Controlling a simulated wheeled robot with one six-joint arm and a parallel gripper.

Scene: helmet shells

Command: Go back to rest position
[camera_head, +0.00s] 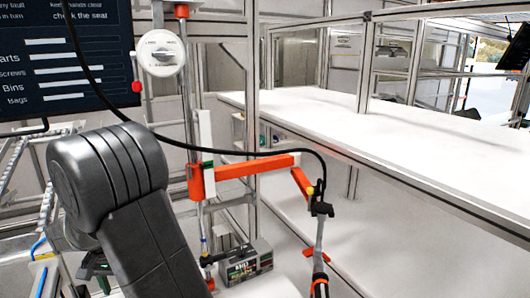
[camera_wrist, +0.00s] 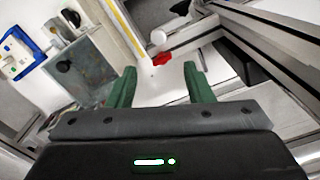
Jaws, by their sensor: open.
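My gripper (camera_wrist: 158,74) shows in the wrist view with its two green fingers spread apart and nothing between them. Behind the gap are a red knob and a pale surface, both out of the grasp. In the camera_head view my dark grey arm stands bent at the left, with its upper joint high. A small green and black part, perhaps my gripper, shows low at the left edge of the arm, mostly hidden. No helmet shell can be made out in either view.
A long white table (camera_head: 400,135) with metal posts fills the right. An orange bracket arm (camera_head: 255,167) carries a hanging tool (camera_head: 319,262) on a black cable. A grey box (camera_head: 246,264) sits below it. A dark screen (camera_head: 65,60) is upper left. A blue-framed item (camera_wrist: 20,55) shows in the wrist view.

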